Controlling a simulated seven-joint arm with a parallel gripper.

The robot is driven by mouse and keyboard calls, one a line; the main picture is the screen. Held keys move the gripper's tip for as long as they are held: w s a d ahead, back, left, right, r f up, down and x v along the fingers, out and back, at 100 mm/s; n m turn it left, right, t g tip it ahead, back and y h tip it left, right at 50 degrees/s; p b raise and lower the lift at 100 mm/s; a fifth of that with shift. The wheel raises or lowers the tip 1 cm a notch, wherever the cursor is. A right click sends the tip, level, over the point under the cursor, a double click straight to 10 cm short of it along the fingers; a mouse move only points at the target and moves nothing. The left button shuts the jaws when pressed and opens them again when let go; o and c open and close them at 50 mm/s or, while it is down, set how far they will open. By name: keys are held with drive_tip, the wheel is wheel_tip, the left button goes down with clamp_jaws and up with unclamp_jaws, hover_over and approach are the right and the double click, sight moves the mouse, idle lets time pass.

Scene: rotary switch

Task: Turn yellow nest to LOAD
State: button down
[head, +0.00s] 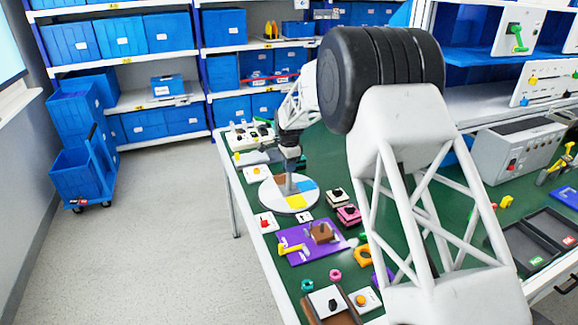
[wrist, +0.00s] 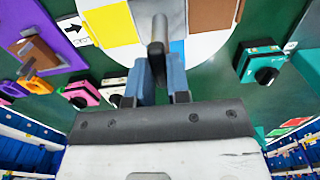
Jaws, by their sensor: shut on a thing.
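The round white turntable (head: 268,199) lies on the green bench with yellow, blue and brown patches. It also shows in the wrist view (wrist: 202,52). The yellow nest (head: 296,202) is on the disc's near side, close to a small white arrow label (head: 304,217). In the wrist view, the yellow nest (wrist: 110,25) sits just right of that label (wrist: 73,29), whose lettering looks like LOAD. A grey upright handle (wrist: 157,38) rises from the disc's middle. My gripper (wrist: 161,78) is shut on it, blue fingers on both sides. My gripper (head: 290,160) is above the disc's middle in the head view.
A purple board (head: 290,244) with a brown block and yellow lever lies nearer than the disc. Pink (head: 348,214) and black-knobbed switches stand right of it. A teal switch box (wrist: 262,62) is right of the disc in the wrist view.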

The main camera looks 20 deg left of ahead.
drive_tip(key=shift+r, duration=0.1)
idle(0.3)
drive_tip(key=c, duration=1.1)
unclamp_jaws()
drive_tip(key=shift+r, duration=3.85)
drive_tip(key=shift+d, duration=0.1)
